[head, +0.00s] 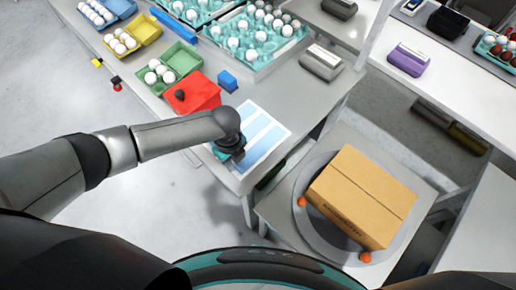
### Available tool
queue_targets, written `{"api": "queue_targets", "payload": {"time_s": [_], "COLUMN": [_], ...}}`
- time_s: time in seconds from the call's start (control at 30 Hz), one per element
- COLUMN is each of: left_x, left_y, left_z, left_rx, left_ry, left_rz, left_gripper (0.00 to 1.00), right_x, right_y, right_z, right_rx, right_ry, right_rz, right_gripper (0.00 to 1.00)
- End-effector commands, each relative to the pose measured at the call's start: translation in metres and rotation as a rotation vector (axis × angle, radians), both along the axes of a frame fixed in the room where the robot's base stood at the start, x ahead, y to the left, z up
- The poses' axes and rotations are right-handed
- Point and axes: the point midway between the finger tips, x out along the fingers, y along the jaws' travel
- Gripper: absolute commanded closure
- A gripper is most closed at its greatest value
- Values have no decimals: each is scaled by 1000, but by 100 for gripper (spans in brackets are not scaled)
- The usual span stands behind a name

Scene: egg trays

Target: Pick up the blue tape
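My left arm reaches in from the left, and its dark gripper (232,150) points down over the front corner of the grey table. The fingertips are too small and dark to tell whether they are open or shut. A small teal piece (219,153) shows right at the gripper; I cannot tell if it is held. A small blue block (228,81) stands on the table beyond the gripper, beside a red box (194,93). I cannot tell for sure which blue item is the tape. My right gripper is not in view.
A sheet with light blue panels (264,131) lies at the table corner beside the gripper. Green (178,57) and yellow (146,27) egg cartons and teal egg trays (262,66) fill the table behind. A cardboard box (361,196) sits on a round grey plate at right.

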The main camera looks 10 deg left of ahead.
Motion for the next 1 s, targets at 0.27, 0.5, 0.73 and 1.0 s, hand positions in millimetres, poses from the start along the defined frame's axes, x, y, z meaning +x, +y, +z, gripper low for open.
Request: {"api": "queue_targets", "payload": {"time_s": [0.27, 0.5, 0.73, 1.0], "left_x": [0, 0, 1, 2], "left_y": [0, 0, 1, 0], "left_z": [0, 0, 4, 36], "left_rx": [0, 0, 0, -2], "left_ry": [0, 0, -1, -4], "left_rz": [1, 1, 1, 0], "left_gripper": [100, 100, 100, 100], "right_x": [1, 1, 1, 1], "right_y": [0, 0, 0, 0], "right_z": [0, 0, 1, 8], "right_rx": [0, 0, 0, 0], "right_ry": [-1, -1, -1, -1], "right_rz": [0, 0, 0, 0], "right_gripper": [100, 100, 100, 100]}}
